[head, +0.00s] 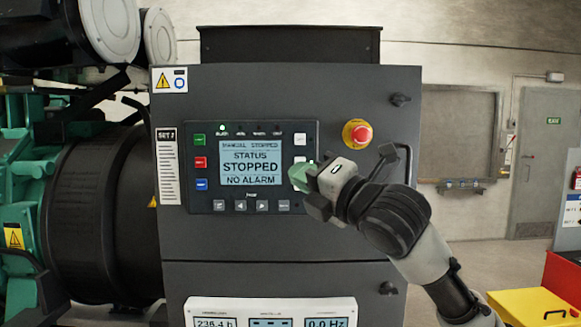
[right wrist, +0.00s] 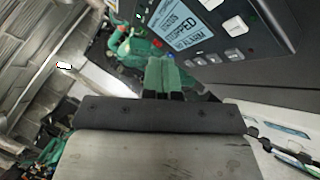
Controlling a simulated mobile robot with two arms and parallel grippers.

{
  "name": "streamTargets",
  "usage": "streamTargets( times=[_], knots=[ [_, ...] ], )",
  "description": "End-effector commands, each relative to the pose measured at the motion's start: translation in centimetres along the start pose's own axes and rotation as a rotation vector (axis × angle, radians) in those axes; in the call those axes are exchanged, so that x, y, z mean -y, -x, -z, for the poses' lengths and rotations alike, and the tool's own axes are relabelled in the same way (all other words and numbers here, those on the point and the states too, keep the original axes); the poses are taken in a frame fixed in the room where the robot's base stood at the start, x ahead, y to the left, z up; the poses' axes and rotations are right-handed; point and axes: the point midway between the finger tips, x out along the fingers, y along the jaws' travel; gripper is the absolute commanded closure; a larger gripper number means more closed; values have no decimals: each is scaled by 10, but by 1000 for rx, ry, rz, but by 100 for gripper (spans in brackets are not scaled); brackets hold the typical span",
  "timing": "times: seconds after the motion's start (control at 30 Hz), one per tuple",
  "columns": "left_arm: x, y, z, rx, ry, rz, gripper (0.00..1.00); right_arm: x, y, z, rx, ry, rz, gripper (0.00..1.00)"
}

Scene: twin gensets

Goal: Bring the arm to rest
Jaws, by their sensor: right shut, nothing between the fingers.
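My right gripper (head: 304,176) is in front of the right edge of the control panel, with my right arm coming in from the lower right. Its green fingertips are together with nothing between them; they also show in the right wrist view (right wrist: 168,74). The fingertips cover part of the panel's right-hand buttons; I cannot tell whether they touch it. The control panel (head: 250,160) has a lit screen reading "STATUS STOPPED" and "NO ALARM", and a green light is on at its top left. My left gripper is not in view.
The grey cabinet (head: 290,95) fills the middle, with a red emergency stop button (head: 357,133) and a black handle close to my right arm. A green engine (head: 20,190) stands at the left. A yellow box (head: 535,307) is at the lower right. Open floor lies towards the grey door (head: 538,165).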

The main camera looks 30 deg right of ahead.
Motion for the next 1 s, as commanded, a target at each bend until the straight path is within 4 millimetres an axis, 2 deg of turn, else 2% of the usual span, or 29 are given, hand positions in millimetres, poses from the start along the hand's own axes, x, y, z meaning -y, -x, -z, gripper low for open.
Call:
streamTargets(
  times=[0.23, 0.33, 0.47, 0.57, 0.7, 0.77, 0.9, 1.0],
  knots=[
    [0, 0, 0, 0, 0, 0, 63, 2, 0, 1, -2, -5, 3, 100],
    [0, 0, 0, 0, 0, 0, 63, 17, -4, 15, -20, -50, 36, 100],
    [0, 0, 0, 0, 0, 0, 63, 69, -9, 60, -68, -218, 154, 100],
    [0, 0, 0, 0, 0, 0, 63, 125, -2, 111, -92, -416, 298, 100],
    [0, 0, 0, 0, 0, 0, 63, 196, 29, 181, -71, -703, 521, 100],
    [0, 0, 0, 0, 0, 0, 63, 223, 48, 210, -42, -824, 621, 100],
    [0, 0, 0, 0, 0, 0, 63, 275, 107, 270, 78, -1094, 858, 100],
    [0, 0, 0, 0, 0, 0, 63, 301, 156, 307, 209, -1268, 1024, 100]
  ],
)
